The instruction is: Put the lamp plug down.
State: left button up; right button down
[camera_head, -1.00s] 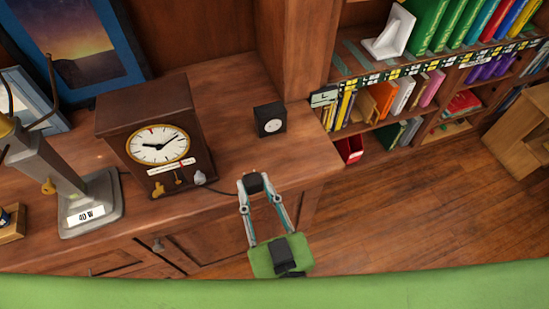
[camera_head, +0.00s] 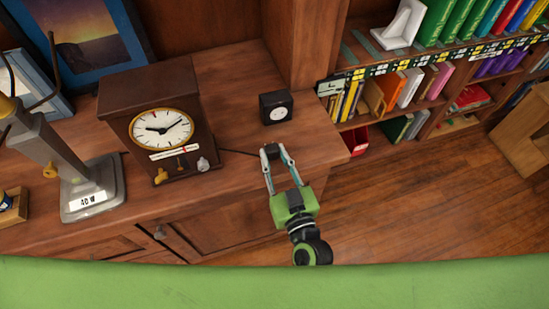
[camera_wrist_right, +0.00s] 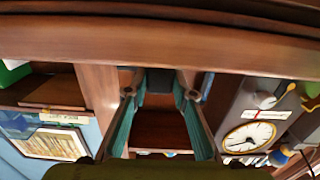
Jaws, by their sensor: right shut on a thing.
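My right gripper (camera_head: 271,153) is shut on the lamp plug (camera_head: 271,149), a small black block at its fingertips. In the right wrist view the plug (camera_wrist_right: 160,80) is a dark block between the two fingertips (camera_wrist_right: 160,92). A thin dark cord runs from the plug to the left toward the clock. The gripper is over the front part of the cabinet top; I cannot tell whether the plug touches the wood. The lamp (camera_head: 55,150), grey with a "40 W" label, stands at the left. My left gripper is not in view.
A black box with a round white socket face (camera_head: 276,107) stands just behind the plug. A brown clock (camera_head: 150,92) stands to the left on the cabinet top (camera_head: 232,95). Bare wood lies between clock and box. A bookcase (camera_head: 360,62) stands at the right.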

jog(key=shift+f, duration=0.2)
jog(key=shift+f, duration=0.55)
jog(key=shift+f, duration=0.1)
jog(key=c, duration=1.7)
grip_release()
